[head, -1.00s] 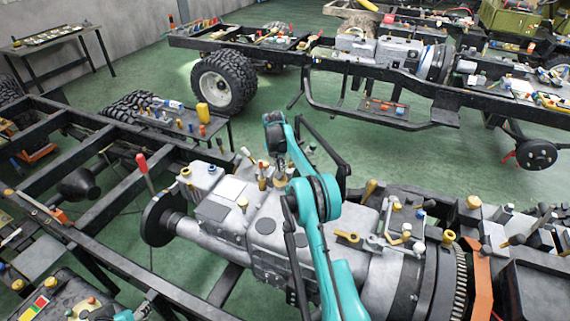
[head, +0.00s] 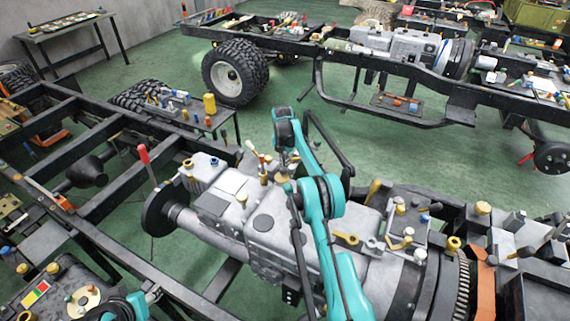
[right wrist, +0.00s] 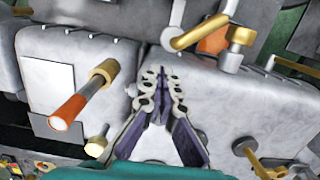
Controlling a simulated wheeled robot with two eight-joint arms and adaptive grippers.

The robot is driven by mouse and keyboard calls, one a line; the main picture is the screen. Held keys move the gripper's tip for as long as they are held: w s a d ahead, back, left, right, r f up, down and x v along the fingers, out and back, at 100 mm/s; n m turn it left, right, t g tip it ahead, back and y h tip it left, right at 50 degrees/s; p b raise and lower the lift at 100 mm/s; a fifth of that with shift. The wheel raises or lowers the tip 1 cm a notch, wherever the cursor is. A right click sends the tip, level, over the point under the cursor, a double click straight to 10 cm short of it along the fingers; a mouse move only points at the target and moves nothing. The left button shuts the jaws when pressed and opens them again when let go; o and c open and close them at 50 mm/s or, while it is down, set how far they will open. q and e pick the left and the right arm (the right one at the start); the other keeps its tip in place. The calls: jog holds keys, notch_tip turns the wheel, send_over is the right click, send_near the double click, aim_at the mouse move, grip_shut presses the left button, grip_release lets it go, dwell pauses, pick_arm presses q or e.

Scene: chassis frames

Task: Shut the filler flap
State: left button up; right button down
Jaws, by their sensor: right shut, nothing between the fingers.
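My right gripper (right wrist: 165,85) is shut and empty in the right wrist view. Its fingertips lie in front of the pale grey housing (right wrist: 220,90); I cannot tell if they touch it. In the head view the right gripper (head: 284,163) points down at the top of the grey gearbox (head: 220,235), among its small brass-coloured fittings, and is small and partly hidden. I cannot make out with certainty which part is the filler flap, or its position. A teal part of my left arm (head: 138,306) shows at the bottom left; its fingers cannot be made out.
An orange-tipped lever (right wrist: 80,108) stands left of the right fingers, and a bent brass handle (right wrist: 200,33) is above right. A red-tipped lever (head: 143,155) rises left of the gearbox. Black chassis rails (head: 110,245) run along the left.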

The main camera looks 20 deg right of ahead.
jog(key=shift+d+f, duration=0.1)
jog(key=shift+f, duration=0.05)
dwell(0.4)
notch_tip(320, 180, up, 12)
jog(key=shift+s+a, duration=0.3)
jog(key=shift+a, duration=0.15)
